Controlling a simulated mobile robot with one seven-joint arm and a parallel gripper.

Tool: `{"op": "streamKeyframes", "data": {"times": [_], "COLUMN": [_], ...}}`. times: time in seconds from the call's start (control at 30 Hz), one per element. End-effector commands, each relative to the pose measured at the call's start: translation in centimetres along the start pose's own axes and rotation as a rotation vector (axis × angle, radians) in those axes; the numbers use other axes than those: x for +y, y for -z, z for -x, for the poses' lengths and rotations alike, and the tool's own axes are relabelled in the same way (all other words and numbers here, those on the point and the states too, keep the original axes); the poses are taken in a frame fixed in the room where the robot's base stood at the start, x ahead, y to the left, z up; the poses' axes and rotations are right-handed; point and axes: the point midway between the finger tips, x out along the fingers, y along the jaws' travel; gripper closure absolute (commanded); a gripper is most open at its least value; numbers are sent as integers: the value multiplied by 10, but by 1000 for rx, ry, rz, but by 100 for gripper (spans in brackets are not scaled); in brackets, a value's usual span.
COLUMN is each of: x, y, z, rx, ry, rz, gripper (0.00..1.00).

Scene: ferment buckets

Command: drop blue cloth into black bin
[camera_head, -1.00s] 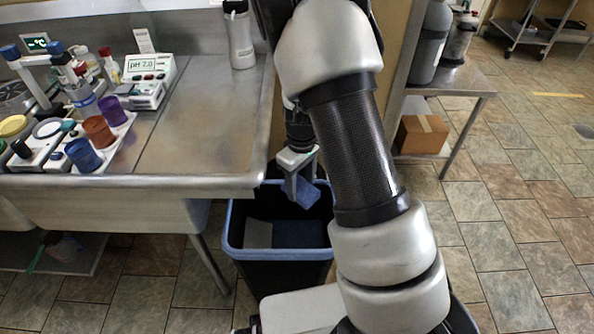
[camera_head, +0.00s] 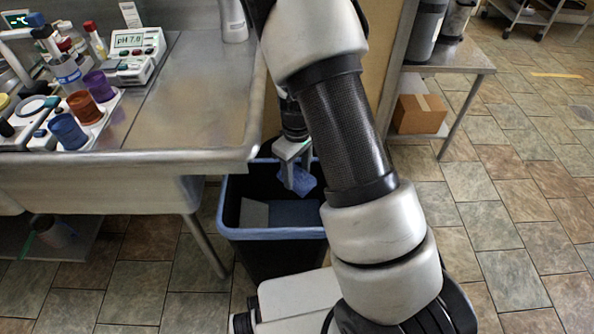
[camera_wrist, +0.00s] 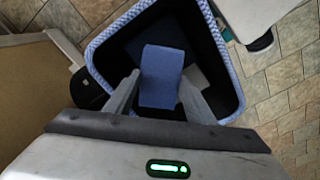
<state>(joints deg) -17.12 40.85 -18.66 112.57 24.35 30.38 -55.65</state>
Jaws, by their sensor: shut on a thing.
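The blue cloth (camera_wrist: 162,76) hangs between the fingers of my gripper (camera_wrist: 158,98) in the wrist view. In the head view a small blue part of the cloth (camera_head: 303,181) shows at the fingertips of my gripper (camera_head: 295,178). My gripper is shut on the cloth, over the mouth of the black bin. The black bin (camera_head: 270,255) has a blue rim and stands on the floor beside the metal counter. In the wrist view the bin's rim (camera_wrist: 222,52) surrounds the cloth. Inside the bin lie a pale flat piece and a darker blue area.
The metal counter (camera_head: 190,110) stands left of the bin, with a pH meter (camera_head: 137,52) and several coloured cups on it. A metal table (camera_head: 455,65) with a cardboard box (camera_head: 420,113) on its lower shelf stands at right.

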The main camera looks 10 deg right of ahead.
Motion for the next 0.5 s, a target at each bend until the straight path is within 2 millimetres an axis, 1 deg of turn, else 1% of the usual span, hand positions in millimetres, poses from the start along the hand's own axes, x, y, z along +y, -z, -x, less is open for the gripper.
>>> {"op": "streamKeyframes", "data": {"times": [0.47, 0.5], "x": [0, 0], "y": [1, 1], "z": [0, 0], "rx": [0, 0], "ry": [0, 0], "rz": [0, 0], "gripper": [69, 47]}}
